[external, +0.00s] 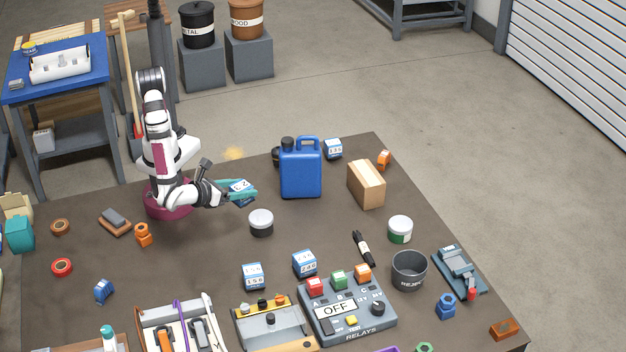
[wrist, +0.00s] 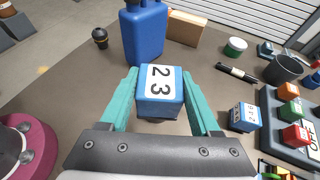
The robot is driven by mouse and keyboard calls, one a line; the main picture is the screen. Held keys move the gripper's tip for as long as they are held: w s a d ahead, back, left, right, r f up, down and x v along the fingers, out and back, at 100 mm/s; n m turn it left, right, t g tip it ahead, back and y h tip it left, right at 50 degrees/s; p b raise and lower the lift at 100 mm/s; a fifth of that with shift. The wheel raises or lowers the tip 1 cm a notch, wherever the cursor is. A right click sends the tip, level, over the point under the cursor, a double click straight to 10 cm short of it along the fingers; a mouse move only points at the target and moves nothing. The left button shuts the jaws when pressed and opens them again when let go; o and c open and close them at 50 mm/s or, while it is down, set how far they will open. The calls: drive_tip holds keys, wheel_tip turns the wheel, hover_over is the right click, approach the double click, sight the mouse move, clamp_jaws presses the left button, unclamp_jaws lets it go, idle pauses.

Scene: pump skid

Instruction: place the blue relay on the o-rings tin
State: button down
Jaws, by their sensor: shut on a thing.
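My gripper (external: 244,192) is shut on a blue relay (wrist: 160,96), a blue block with a white label reading 23. In the wrist view the block sits between the two teal fingers. In the external view it is held above the table. A white-lidded tin with a dark side (external: 261,222) stands just right of and below my gripper in the picture. A white-lidded tin with a green band (external: 400,229) stands farther right; it also shows in the wrist view (wrist: 235,47). I cannot read which tin says o-rings.
A tall blue jerrycan (external: 301,170) stands close behind my gripper, with a cardboard box (external: 367,184) beside it. Similar blue labelled blocks (external: 253,276) and (external: 304,263) stand nearer the relay panel (external: 347,309).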

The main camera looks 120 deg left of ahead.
drive_tip(key=x, duration=0.3)
drive_tip(key=f+x, duration=0.1)
drive_tip(key=x, duration=0.2)
drive_tip(key=shift+w+d, duration=0.1)
drive_tip(key=shift+d, duration=0.05)
drive_tip(key=shift+f, duration=2.05)
drive_tip(key=shift+f, duration=0.15)
drive_tip(key=shift+c, duration=0.6)
unclamp_jaws()
